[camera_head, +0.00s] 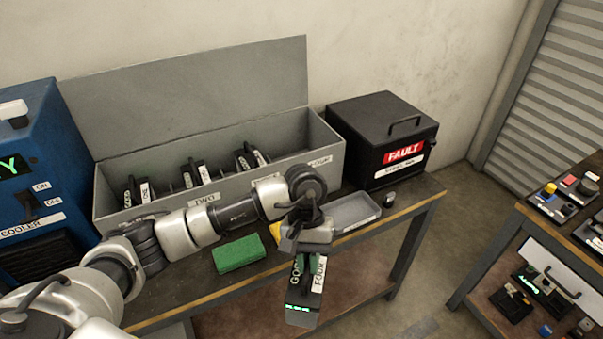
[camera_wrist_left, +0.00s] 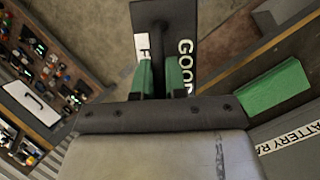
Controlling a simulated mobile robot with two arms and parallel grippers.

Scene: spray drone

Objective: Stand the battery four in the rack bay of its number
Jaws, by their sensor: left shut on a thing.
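The battery four (camera_head: 300,300) is a dark block with a FOUR label, GOOD lettering and green lit marks. My left gripper (camera_head: 304,262) is shut on its top handle and holds it upright in the air, in front of the bench edge. In the left wrist view the battery (camera_wrist_left: 185,25) hangs between the green fingers of the gripper (camera_wrist_left: 160,80). The grey battery rack (camera_head: 240,187) stands open at the back of the bench. Several batteries stand in it. A partly hidden label (camera_head: 320,162) marks its right end, where no battery shows. My right gripper is out of view.
A green sponge-like block (camera_head: 239,253) and a grey tray (camera_head: 354,212) lie in front of the rack. A black FAULT box (camera_head: 382,137) stands right of it, and a blue cooler (camera_head: 30,160) left. Another bench (camera_head: 530,215) holds small items at the right.

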